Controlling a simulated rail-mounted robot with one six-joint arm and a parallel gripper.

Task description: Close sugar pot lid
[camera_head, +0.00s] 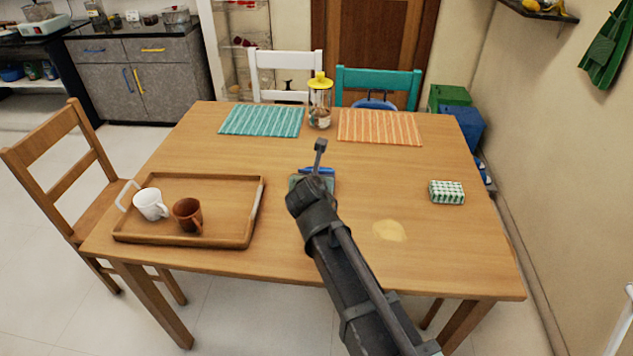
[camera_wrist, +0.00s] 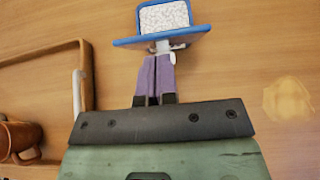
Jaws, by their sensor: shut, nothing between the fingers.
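The sugar pot shows in the wrist view as a blue-rimmed square opening (camera_wrist: 165,15) with white speckled contents. A blue plate seen nearly edge-on, apparently its raised lid (camera_wrist: 130,41), stands on the side nearer my gripper, with a small white piece below it. My gripper (camera_wrist: 160,60) has purple fingers, shut and empty, with tips close to the white piece and lid. I cannot tell whether they touch. In the head view only parts of the blue pot (camera_head: 318,170) show; my arm hides the rest and the fingertips.
A wooden tray (camera_head: 258,205) with a white mug (camera_head: 150,204) and a brown mug (camera_head: 188,214) lies left. A yellow-topped jar (camera_head: 319,105) stands between two placemats at the back. A green checked box (camera_head: 447,192) is right. A pale patch (camera_head: 390,231) marks otherwise clear table.

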